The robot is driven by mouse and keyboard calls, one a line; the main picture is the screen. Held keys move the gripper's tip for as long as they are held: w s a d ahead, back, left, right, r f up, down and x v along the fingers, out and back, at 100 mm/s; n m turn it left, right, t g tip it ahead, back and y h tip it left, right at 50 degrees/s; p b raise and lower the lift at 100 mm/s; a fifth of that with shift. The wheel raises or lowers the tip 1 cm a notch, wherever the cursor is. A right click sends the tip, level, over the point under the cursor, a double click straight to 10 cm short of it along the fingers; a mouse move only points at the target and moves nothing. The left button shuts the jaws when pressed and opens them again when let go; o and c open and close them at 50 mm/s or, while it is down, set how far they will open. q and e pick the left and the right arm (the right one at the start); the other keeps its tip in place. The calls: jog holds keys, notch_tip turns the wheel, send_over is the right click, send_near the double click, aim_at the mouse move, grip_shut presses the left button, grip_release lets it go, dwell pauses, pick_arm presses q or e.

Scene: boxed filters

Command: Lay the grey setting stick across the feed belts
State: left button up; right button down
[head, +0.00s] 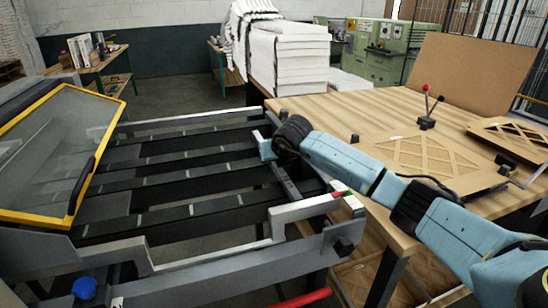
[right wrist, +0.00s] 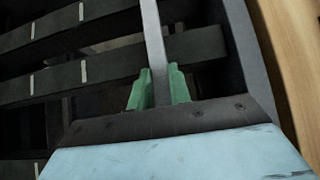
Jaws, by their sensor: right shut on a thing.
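My right gripper (right wrist: 158,88) has green fingers, shut on the grey setting stick (right wrist: 153,35). In the right wrist view the stick runs up from between the fingers and passes in front of the dark feed belts (right wrist: 105,72); I cannot tell whether it touches them. In the head view the right arm reaches in from the right, with its hand at the right end of the feed belts (head: 190,190). The fingers and most of the stick are hard to make out there. My left gripper is not in view.
A yellow-framed clear guard (head: 72,215) stands over the belts' left end. A wooden table (head: 350,100) adjoins on the right, with a lattice-faced filter panel (head: 430,158) and a small red-knobbed lever (head: 427,122). White stacked sheets (head: 290,60) stand behind.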

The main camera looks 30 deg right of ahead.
jog(key=shift+r, duration=0.1)
jog(key=shift+f+b, duration=0.3)
jog(key=c, duration=1.7)
grip_release()
jog(key=shift+f, duration=0.1)
jog(key=shift+c, duration=0.2)
jog(key=o, duration=0.5)
jog(key=shift+c, duration=0.2)
jog(key=shift+r, duration=0.2)
jog(key=shift+r+p, duration=0.25)
jog(key=shift+p, duration=0.15)
jog(key=v, duration=1.2)
